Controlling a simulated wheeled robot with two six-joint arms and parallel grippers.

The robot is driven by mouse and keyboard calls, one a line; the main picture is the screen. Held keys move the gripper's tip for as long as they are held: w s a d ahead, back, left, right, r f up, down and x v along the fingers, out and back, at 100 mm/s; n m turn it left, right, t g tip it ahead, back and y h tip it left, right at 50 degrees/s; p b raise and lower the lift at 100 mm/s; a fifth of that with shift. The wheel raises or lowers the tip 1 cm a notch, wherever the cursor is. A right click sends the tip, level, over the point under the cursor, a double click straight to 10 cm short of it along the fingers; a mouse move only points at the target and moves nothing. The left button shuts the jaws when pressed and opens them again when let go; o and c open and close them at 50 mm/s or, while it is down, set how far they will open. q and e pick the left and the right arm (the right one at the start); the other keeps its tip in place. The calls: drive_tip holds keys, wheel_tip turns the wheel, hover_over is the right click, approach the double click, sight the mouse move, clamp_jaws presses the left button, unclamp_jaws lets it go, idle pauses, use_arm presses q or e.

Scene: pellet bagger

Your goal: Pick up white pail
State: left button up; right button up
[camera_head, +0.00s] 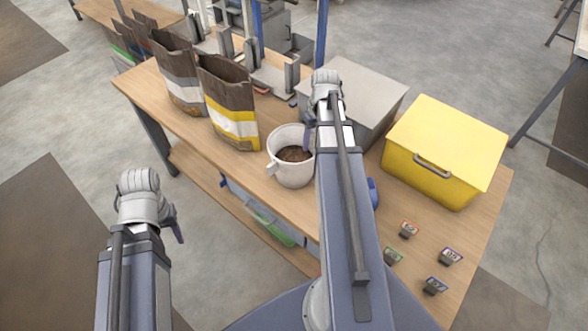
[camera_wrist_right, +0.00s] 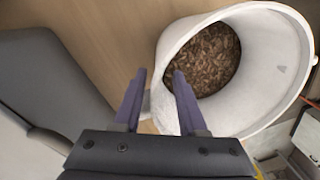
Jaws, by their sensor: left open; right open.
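The white pail (camera_head: 290,172) stands upright on the wooden table, with brown pellets inside. In the right wrist view the pail (camera_wrist_right: 277,62) fills the upper right, its open mouth and pellets (camera_wrist_right: 208,60) facing the camera. My right gripper (camera_wrist_right: 156,80) is open, its two dark fingers beside the pail's left side. One finger overlaps the pail wall in the picture, and a white part of the pail, perhaps its handle, shows between the fingers. Whether they touch is unclear. My left gripper (camera_head: 178,236) is off the table at the left, away from the pail; its fingers show only partly.
Two brown bags, one with a yellow band (camera_head: 234,122) and one with a grey band (camera_head: 184,88), stand left of the pail. A grey box (camera_head: 372,85) and a yellow bin (camera_head: 450,140) stand to the right. Several small labelled tags (camera_head: 450,257) lie at the front right.

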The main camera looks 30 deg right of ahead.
drive_tip(key=shift+a+f+b, duration=0.1)
drive_tip(key=shift+f+b, duration=0.3)
drive_tip(key=shift+f, duration=0.45)
drive_tip(key=shift+r, duration=0.1)
drive_tip(key=shift+c, duration=0.3)
clamp_jaws()
idle(0.4)
